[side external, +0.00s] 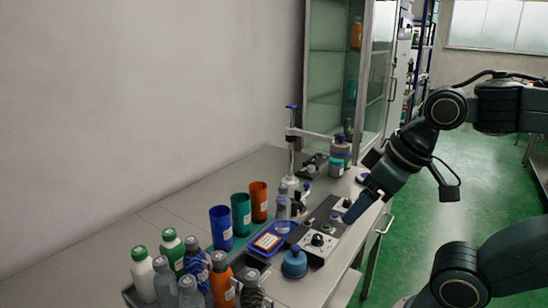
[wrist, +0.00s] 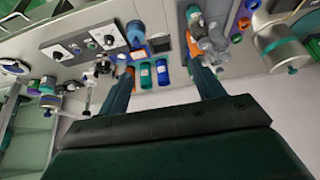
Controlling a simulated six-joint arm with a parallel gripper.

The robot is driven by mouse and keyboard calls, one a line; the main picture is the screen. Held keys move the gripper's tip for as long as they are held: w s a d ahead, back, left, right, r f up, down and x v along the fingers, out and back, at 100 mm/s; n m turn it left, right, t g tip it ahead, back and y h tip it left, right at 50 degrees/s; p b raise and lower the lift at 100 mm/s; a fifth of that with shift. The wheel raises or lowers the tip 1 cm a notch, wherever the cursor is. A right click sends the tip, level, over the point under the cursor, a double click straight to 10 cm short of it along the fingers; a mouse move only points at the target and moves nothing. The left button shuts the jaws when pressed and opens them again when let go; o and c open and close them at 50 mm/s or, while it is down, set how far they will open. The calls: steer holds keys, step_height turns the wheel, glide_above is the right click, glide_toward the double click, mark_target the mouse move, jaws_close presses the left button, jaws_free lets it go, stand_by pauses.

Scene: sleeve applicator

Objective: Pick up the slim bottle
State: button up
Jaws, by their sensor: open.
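A clear, narrow bottle with a grey cap (side external: 283,208) stands upright on the bench beside the blue tray; it looks like the slim bottle, though I cannot be sure. Several other bottles, among them a white one with a green cap (side external: 142,276), an orange one (side external: 222,283) and a clear one with a grey cap (side external: 190,292), stand crowded together in the near-left foreground. My gripper (side external: 362,208) is above the right side of the bench, by the control panel, apart from the bottles. In the wrist view my gripper (wrist: 158,45) has its two fingers spread, with nothing held between them.
Blue (side external: 221,226), teal (side external: 241,214) and orange (side external: 259,201) cups stand in a row behind the blue tray (side external: 268,240). A control panel with knobs (side external: 318,240) and a blue-topped round piece (side external: 294,262) lie to the right. A post stand (side external: 291,150) rises at the back.

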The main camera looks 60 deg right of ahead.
steer(key=w+d+r+m+g, duration=0.1)
steer(key=w+d+r+m, duration=0.3)
steer(key=w, duration=0.5)
steer(key=m+g, duration=0.5)
steer(key=m, duration=0.9)
glide_above(283, 186)
step_height(283, 186, down, 9)
steer(key=shift+d+f, duration=0.1)
steer(key=shift+f, duration=0.1)
steer(key=shift+f, duration=0.1)
steer(key=shift+f, duration=4.2)
